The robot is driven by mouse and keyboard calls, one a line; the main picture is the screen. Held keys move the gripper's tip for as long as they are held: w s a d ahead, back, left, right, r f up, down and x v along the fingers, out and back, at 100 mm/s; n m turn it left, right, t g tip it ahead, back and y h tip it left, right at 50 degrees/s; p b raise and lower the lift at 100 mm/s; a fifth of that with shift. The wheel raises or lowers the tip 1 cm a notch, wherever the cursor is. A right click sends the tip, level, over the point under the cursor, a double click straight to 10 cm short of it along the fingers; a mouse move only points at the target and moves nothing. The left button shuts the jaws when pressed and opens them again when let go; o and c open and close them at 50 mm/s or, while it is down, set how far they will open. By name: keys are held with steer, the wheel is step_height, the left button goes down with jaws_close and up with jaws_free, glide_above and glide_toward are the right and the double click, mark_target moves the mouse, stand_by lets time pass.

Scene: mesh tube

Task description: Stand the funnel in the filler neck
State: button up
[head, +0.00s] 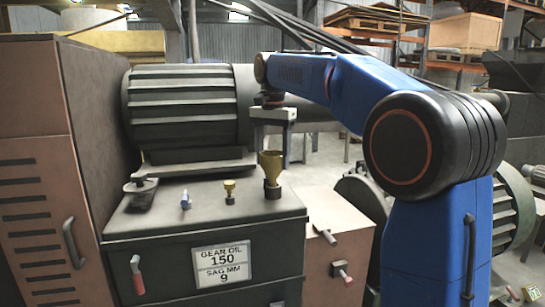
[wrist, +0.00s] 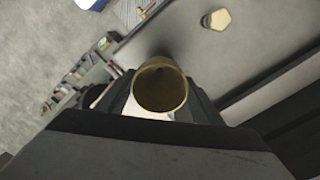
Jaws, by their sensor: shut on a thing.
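The brass-yellow funnel (head: 271,162) is upright over the dark filler neck (head: 272,191) on top of the green gearbox. Its lower end meets the neck's collar in the head view; how deep the spout sits inside cannot be seen. My gripper (head: 279,152) points down at the funnel's cup. In the wrist view the funnel's round open mouth (wrist: 160,88) lies between my two fingers (wrist: 160,100), which are shut on it. The neck is hidden beneath the funnel in the wrist view.
A small brass fitting (head: 229,190) and a blue fitting (head: 185,200) stand left of the neck on the gearbox top (head: 150,222). A ribbed motor (head: 185,105) rises behind. A brown cabinet (head: 35,190) stands at the left.

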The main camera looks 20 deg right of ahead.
steer(key=shift+f, duration=0.9)
stand_by(1.0)
steer(key=o, duration=1.2)
steer(key=shift+c, duration=0.2)
step_height(320, 180, up, 11)
steer(key=shift+r, duration=0.35)
steer(key=shift+s, duration=0.2)
steer(key=s+d+f+n+t, duration=0.1)
steer(key=s+d+f+n, duration=0.1)
steer(key=s+f, duration=0.9)
steer(key=s+d+f+n+t, duration=0.2)
steer(key=s+f+n, duration=0.2)
steer(key=s+f, duration=0.8)
steer(key=s+d+f+n+t, duration=0.1)
steer(key=s+d+f+n, duration=0.2)
steer(key=s+f, duration=0.9)
steer(key=shift+s+t, duration=0.4)
steer(key=shift+s, duration=0.3)
